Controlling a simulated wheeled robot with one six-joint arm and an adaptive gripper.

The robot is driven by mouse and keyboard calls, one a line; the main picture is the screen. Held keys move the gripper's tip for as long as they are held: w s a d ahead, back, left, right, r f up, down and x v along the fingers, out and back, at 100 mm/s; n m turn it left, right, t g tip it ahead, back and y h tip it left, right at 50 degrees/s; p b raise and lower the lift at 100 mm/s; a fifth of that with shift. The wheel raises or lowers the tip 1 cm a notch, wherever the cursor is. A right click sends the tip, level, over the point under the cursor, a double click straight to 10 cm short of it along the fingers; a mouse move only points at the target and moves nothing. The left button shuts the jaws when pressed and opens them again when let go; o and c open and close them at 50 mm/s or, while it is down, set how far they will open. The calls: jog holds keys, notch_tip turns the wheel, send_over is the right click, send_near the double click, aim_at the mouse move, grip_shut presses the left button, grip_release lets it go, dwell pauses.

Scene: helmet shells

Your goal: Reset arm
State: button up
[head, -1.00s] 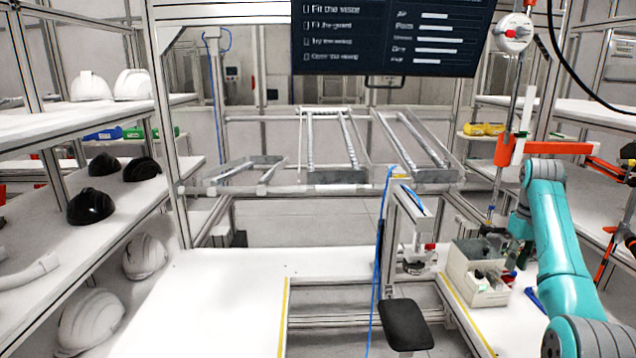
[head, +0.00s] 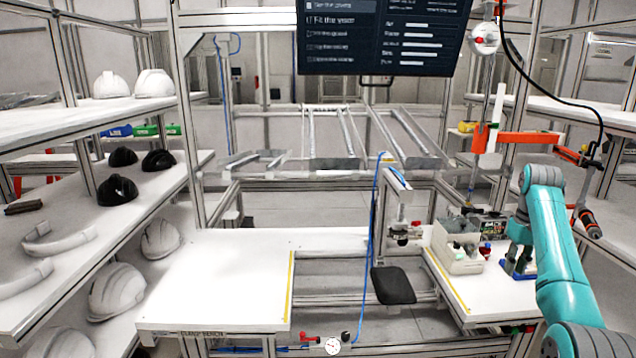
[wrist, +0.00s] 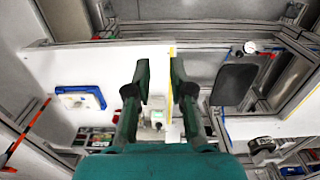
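My teal arm (head: 560,245) stands at the right of the head view, bent over the right white bench. In the wrist view my gripper (wrist: 160,68) has two dark green fingers spread apart, with nothing between them. A white bench surface with a yellow line (wrist: 172,55) lies below and beyond the fingers. I cannot make out the fingertips in the head view.
The right bench holds a light bin (head: 458,252) of small parts close to my arm. A black pad (head: 393,285) sits between the benches. An orange hanging arm (head: 520,138) is above right. The left bench (head: 225,275) is clear. Shelves at left hold helmets (head: 117,190).

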jog(key=s+a+f+t, duration=0.1)
jog(key=a+f, duration=0.2)
jog(key=f, duration=0.7)
jog(key=s+a+f+t+h, duration=0.1)
jog(key=a+f, duration=0.1)
jog(key=f, duration=0.8)
jog(key=s+a+f+t, duration=0.1)
jog(key=a+f, duration=0.2)
jog(key=f, duration=0.6)
jog(key=s+a+f+t, duration=0.2)
jog(key=s+a+f, duration=0.4)
jog(key=s+f, duration=0.3)
jog(key=s+a+f+t, duration=0.2)
jog(key=s+a+f, duration=0.4)
jog(key=s+f, duration=0.3)
jog(key=s+a+r+t, duration=0.2)
jog(key=s+a+r, duration=0.15)
jog(key=s, duration=0.85)
jog(key=s+a+r+t, duration=0.2)
jog(key=s+a, duration=0.2)
jog(key=s, duration=0.9)
jog(key=s+a+r+t, duration=0.1)
jog(key=s+r, duration=0.7)
jog(key=r, duration=0.3)
jog(key=s+a+r+t+y, duration=0.1)
jog(key=s+a+r+t, duration=0.1)
jog(key=s+r, duration=0.7)
notch_tip(320, 180, up, 3)
jog(key=shift+a+r+m+t, duration=0.2)
jog(key=shift+m+t, duration=0.1)
